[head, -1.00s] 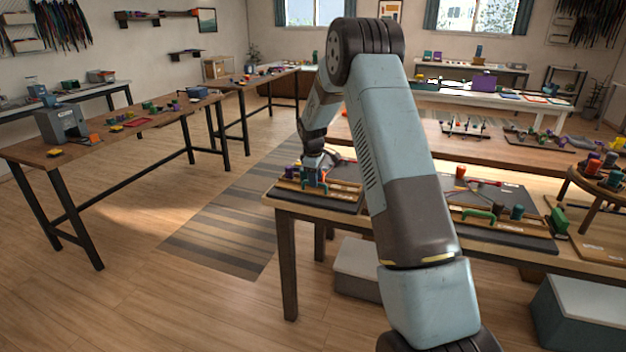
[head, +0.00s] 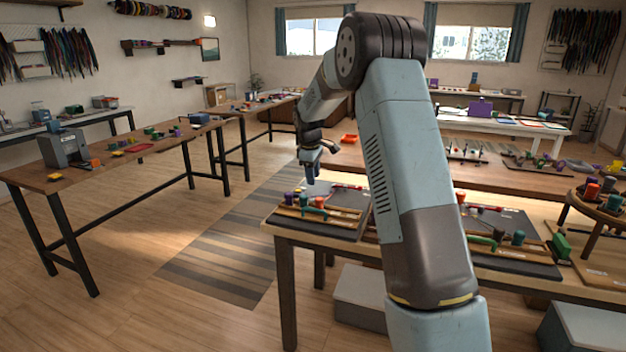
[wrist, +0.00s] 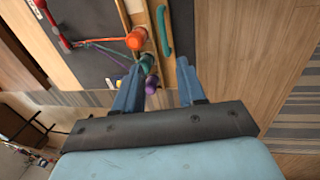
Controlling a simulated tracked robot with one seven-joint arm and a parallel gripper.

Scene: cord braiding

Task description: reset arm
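My gripper (head: 309,172) hangs in the air above the left end of the near workbench, clear of the board below it. In the wrist view its two blue fingers (wrist: 157,88) stand apart with a gap between them, and nothing is held. Below it lies a dark braiding board (head: 325,224) with a wooden rail. Orange (wrist: 137,39), teal (wrist: 147,62) and purple (wrist: 151,84) bobbins stand along that rail, with cords running from them. A green handle (wrist: 164,30) is fixed beside them.
A round stand with bobbins (head: 598,202) is at the right of the near bench. A long table (head: 110,160) stands at the left. The striped rug (head: 225,250) and floor between are clear. Grey boxes (head: 360,295) sit under the bench.

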